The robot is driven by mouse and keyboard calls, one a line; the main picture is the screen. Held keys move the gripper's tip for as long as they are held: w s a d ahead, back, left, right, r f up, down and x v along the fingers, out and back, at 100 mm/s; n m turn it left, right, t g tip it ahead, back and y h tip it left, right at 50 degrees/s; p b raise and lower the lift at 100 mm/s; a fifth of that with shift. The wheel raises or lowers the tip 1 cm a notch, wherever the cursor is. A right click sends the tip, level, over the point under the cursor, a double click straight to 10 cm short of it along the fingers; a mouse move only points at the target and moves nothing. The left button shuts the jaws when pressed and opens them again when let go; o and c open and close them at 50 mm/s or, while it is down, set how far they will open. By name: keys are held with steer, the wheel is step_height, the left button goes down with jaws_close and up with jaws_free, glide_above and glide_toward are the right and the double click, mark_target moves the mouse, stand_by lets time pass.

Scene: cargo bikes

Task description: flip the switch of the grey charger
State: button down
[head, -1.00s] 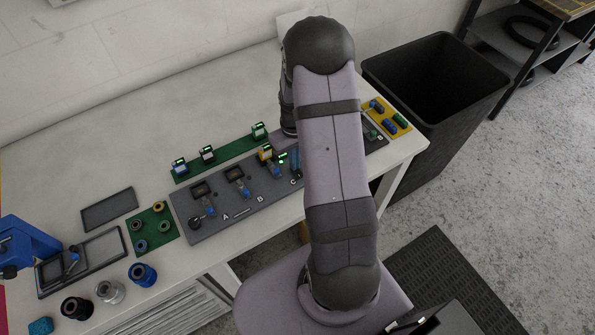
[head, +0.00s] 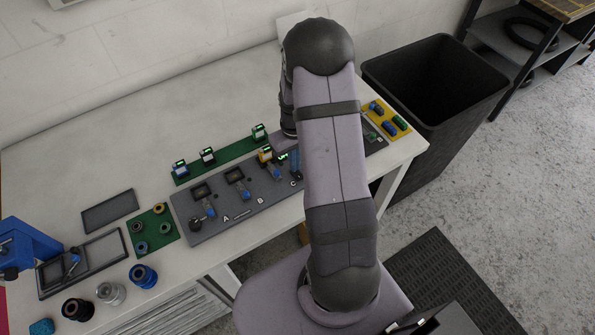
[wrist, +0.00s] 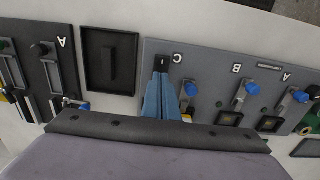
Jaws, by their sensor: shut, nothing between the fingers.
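The grey charger (head: 235,222) is a flat board with bays lettered A, B and C; it also shows in the wrist view (wrist: 212,60). A small black part with a white mark, apparently the switch (wrist: 161,61), sits at its end beside the letter C. My gripper (wrist: 163,76) is shut and empty, its blue fingers right at this black part. Whether they touch cannot be told. Blue-knobbed levers (wrist: 250,89) stand at the bays. In the head view my blue fingers (head: 296,165) show beside C, partly hidden by my arm.
A green strip (head: 222,154) with several small batteries lies behind the charger. A yellow tray (head: 388,119) and a second grey panel (wrist: 45,75) stand near the table's end. A black tray (wrist: 96,75) lies between the panels.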

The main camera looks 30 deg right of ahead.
steer(key=shift+r+p, duration=2.2)
steer(key=shift+r, duration=0.8)
steer(key=s+a+r+m+g+y, duration=0.1)
steer(key=s+a+m+g, duration=0.15)
steer(key=s, duration=0.55)
steer(key=s+a+r+m+g, duration=0.1)
steer(key=s+a, duration=0.3)
steer(key=s, duration=0.3)
steer(key=a+r+n+t+h+b, duration=0.1)
steer(key=a+r+n+t+b, duration=0.1)
steer(key=a+r, duration=0.5)
steer(key=shift+a+r+n+t, duration=0.25)
steer(key=shift+r+n+t, duration=0.5)
steer(key=shift+s, duration=0.1)
